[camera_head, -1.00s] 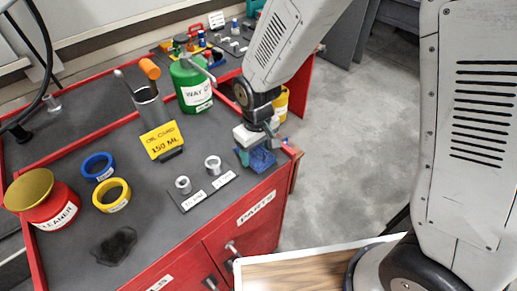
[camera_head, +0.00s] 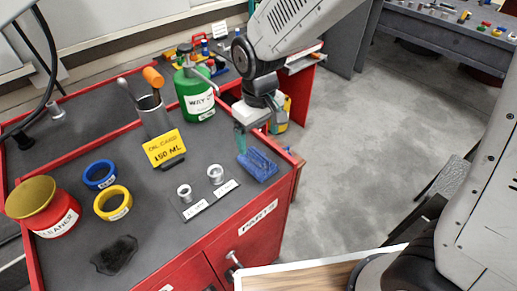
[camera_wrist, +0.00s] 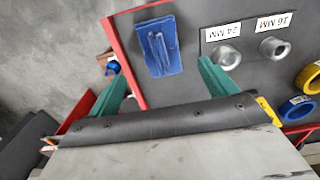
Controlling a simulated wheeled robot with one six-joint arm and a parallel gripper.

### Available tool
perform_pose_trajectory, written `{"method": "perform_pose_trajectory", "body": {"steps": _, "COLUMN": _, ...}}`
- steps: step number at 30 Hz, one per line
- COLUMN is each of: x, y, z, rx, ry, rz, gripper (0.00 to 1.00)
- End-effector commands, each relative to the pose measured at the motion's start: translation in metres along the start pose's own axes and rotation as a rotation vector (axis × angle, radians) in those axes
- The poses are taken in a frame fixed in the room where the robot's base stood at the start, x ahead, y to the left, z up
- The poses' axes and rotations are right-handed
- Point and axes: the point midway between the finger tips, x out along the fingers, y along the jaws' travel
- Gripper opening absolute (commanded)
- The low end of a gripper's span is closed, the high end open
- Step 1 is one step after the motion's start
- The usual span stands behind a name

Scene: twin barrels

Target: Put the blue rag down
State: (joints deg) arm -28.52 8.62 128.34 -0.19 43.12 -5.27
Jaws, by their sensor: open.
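The blue rag (camera_head: 257,164) lies on the grey top of the red cabinet, near its right edge. In the wrist view the rag (camera_wrist: 158,46) lies flat with a folded ridge, beyond and between the green fingertips. My gripper (camera_head: 252,132) is above and just behind the rag, apart from it. In the wrist view my gripper (camera_wrist: 160,78) has its two green fingers spread wide with nothing between them.
Two metal rings (camera_head: 215,174) on a labelled plate lie left of the rag. A yellow card sign (camera_head: 163,148), a green can (camera_head: 194,92), a tool cup (camera_head: 155,115), tape rolls (camera_head: 112,202), a red cleaner tub (camera_head: 45,207) and a black rag (camera_head: 115,255) share the top.

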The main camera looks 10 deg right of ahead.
Motion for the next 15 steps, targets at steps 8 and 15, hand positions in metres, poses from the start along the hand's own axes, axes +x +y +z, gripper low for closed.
{"method": "perform_pose_trajectory", "body": {"steps": 8, "x": -0.025, "y": -0.001, "z": -0.001, "rx": -0.002, "ry": 0.002, "rz": 0.0, "gripper": 0.85}}
{"method": "perform_pose_trajectory", "body": {"steps": 15, "x": -0.033, "y": 0.005, "z": 0.006, "rx": 0.015, "ry": 0.006, "rz": 0.001, "gripper": 0.85}}
